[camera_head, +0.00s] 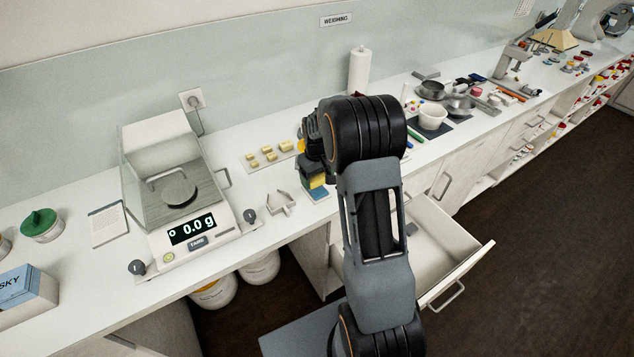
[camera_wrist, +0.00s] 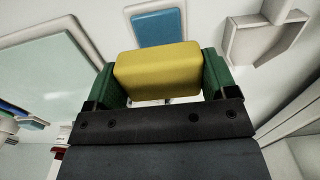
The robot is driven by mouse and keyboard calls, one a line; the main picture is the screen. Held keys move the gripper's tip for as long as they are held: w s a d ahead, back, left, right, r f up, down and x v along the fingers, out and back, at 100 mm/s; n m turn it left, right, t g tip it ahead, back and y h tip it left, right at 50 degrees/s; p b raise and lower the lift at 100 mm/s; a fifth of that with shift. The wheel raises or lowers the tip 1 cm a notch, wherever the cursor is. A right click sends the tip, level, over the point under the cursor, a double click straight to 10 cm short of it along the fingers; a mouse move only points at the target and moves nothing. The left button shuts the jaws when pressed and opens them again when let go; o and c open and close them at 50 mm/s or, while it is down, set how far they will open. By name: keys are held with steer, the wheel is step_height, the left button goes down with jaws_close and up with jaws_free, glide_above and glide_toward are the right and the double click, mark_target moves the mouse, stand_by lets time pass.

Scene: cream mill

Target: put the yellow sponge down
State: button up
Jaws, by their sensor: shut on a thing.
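The yellow sponge (camera_wrist: 158,70) is a rounded block, held between the green pads of my gripper (camera_wrist: 160,78) in the wrist view. In the head view the sponge (camera_head: 317,181) shows as a small yellow patch beneath my wrist, partly hidden by the arm. My gripper is shut on it, near the counter's front edge. A blue flat thing (camera_wrist: 158,28) lies beyond the sponge in the wrist view; it also shows just below the sponge in the head view (camera_head: 316,193). I cannot tell whether the sponge touches it.
A metal scoop-like holder (camera_head: 281,203) stands left of my gripper, with a balance (camera_head: 180,195) further left. A tray of yellow blocks (camera_head: 250,160) lies behind. An open drawer (camera_head: 462,268) juts out at the right. Bowls and tools crowd the counter to the right.

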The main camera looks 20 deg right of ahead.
mark_target(317, 189)
steer(key=shift+w+f, duration=0.15)
steer(key=shift+f, duration=1.55)
steer(key=shift+f, duration=0.2)
steer(key=o, duration=0.8)
steer(key=shift+r, duration=0.1)
